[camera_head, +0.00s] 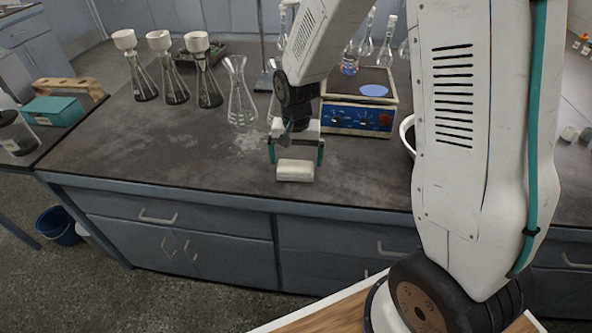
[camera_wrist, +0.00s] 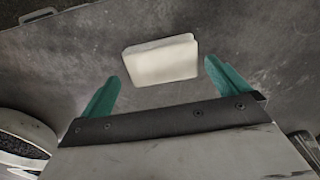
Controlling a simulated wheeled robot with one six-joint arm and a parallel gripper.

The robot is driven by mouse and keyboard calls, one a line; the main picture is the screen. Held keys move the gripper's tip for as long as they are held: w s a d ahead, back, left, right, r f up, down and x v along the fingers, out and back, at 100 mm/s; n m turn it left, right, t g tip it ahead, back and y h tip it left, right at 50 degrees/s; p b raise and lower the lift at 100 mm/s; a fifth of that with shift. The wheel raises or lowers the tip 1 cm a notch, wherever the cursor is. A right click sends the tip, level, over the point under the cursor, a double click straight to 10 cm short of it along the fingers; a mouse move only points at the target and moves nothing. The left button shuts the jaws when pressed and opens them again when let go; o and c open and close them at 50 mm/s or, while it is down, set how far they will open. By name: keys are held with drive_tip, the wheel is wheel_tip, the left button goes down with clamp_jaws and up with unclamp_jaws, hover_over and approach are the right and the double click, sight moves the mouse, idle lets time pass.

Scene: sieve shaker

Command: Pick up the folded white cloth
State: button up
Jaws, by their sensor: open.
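The folded white cloth (camera_head: 295,171) lies on the dark grey bench top near its front edge. It looks like a small, thick, pale block. My gripper (camera_head: 296,156) is open, with its teal fingers spread at either side, just behind and above the cloth in the head view. In the wrist view the cloth (camera_wrist: 160,61) lies beyond and between the two teal fingertips (camera_wrist: 160,72). Neither finger visibly touches it. The exact height of the fingers above the bench is hard to tell.
A blue and white device (camera_head: 358,118) with knobs stands behind my gripper. An empty glass flask (camera_head: 240,95) stands to the left, with several filter-topped flasks (camera_head: 207,75) further left. A white bowl (camera_head: 405,133) is partly hidden by my arm. The bench left of the cloth is clear.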

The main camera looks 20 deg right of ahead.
sight(296, 166)
drive_tip(key=shift+f, duration=1.95)
drive_tip(key=c, duration=0.7)
